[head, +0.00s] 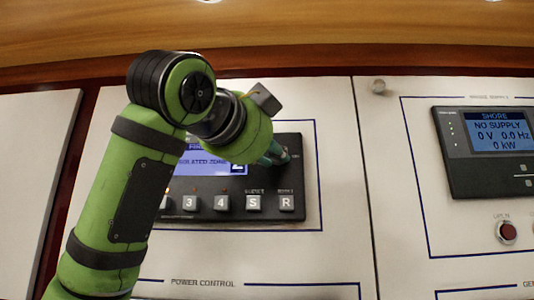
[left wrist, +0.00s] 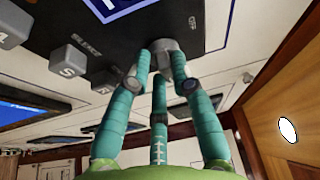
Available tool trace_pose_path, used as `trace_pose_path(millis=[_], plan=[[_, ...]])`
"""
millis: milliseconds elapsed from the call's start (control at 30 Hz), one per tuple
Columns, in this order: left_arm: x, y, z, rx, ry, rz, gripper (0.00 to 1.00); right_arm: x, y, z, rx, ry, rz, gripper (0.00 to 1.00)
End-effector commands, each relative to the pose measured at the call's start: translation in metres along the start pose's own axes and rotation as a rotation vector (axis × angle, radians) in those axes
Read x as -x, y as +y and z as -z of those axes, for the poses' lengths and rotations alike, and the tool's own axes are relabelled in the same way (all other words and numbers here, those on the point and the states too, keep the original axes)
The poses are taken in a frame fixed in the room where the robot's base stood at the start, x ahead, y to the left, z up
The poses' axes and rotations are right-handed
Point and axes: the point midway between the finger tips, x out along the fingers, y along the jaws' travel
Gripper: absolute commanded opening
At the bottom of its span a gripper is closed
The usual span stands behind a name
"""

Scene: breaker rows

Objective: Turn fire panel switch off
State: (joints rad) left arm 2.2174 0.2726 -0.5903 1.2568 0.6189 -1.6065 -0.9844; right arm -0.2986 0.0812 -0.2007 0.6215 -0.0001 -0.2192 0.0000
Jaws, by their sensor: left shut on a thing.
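The fire panel (head: 306,190) is a dark box on a white wall, with a lit blue display reading "ISOLATED ZONE" and a row of grey buttons. Its switch is a small grey knob at the panel's right end, seen in the left wrist view (left wrist: 162,47). My left gripper (head: 277,155) reaches it from the left. In the left wrist view my gripper's teal fingers (left wrist: 165,68) are shut around the knob, touching it. Small white lettering is beside the knob, too small to read surely. The knob's exact angle is hidden by the fingers. My right gripper is in neither view.
Buttons marked S (head: 253,202) and R (head: 286,202) sit below my gripper. To the right, a shore supply panel (head: 448,170) reads "NO SUPPLY", with a red button (head: 506,232) under it. The wall between the two panels is clear.

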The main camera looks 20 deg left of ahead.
Motion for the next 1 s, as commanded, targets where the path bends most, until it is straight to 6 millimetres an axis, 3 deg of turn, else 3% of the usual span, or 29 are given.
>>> trace_pose_path(millis=[1000], plan=[[0.0025,-0.0053,0.0022,0.054,0.008,0.040,0.00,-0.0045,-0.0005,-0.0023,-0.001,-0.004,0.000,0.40]])
